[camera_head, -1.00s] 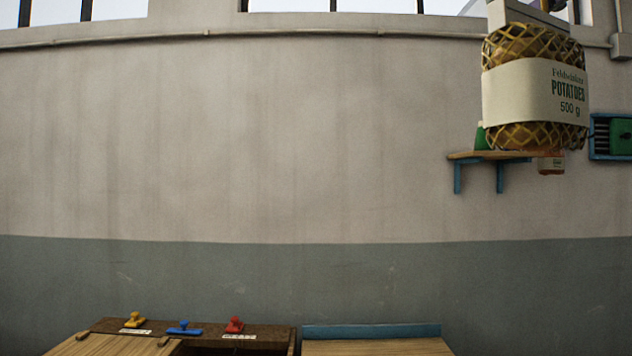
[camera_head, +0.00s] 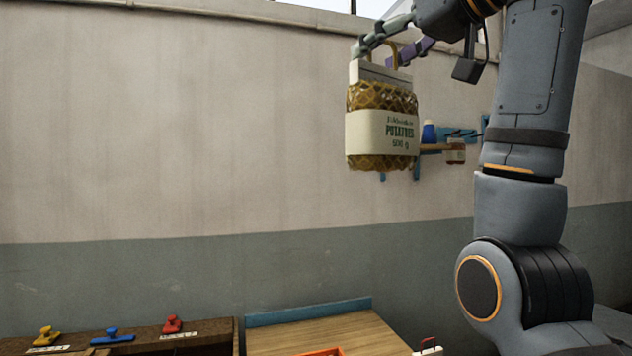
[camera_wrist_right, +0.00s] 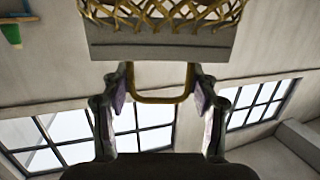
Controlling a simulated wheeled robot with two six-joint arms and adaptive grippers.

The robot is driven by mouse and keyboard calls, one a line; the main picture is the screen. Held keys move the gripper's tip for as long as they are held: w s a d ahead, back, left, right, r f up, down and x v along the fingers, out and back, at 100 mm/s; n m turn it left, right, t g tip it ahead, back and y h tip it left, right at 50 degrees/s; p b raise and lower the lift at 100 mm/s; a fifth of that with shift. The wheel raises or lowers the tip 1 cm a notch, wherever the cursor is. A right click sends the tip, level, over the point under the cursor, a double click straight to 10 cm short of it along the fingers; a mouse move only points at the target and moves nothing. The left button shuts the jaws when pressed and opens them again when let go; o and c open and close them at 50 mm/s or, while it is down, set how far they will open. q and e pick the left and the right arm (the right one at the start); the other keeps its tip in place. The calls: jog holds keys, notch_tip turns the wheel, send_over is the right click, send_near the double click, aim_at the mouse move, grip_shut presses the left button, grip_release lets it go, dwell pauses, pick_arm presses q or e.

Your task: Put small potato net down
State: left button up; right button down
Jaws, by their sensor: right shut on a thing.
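The small potato net (camera_head: 381,125) is a yellow mesh bag with a cream label reading potatoes, 500 g, and a pale top strip with a yellow handle. It hangs upright in the air, in front of the wall in the head view. My right gripper (camera_head: 392,47) is shut on the handle above it. In the right wrist view, the handle (camera_wrist_right: 160,99) lies between the fingers of my right gripper (camera_wrist_right: 160,88), and the net's top strip and mesh (camera_wrist_right: 160,14) show beyond. My left gripper is not in view.
A wooden bench top (camera_head: 320,337) with a blue back edge lies low in the head view. Beside it on the left, a brown box (camera_head: 205,330) carries yellow, blue and red stamps. A wall shelf (camera_head: 432,147) is partly hidden behind the net.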

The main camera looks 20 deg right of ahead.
jog(key=w+a+f+m+h+b, duration=0.1)
jog(key=w+f, duration=0.6)
jog(key=f, duration=0.3)
jog(key=w+a+f+b, duration=0.1)
jog(key=w+f, duration=0.7)
jog(key=f, duration=0.3)
jog(key=w+a+f+m+h+b, duration=0.1)
jog(key=w+f+b, duration=0.1)
jog(key=w+f, duration=0.65)
jog(key=s+f+m+t+h+b, duration=0.1)
jog(key=s+f, duration=0.3)
jog(key=f, duration=4.3)
jog(key=shift+s+f+h+b, duration=0.2)
jog(key=shift+f+h+b, duration=0.2)
jog(key=shift+h+b, duration=0.4)
jog(key=shift+f, duration=0.1)
jog(key=shift+c, duration=1.8)
grip_release()
jog(key=shift+s+f, duration=0.1)
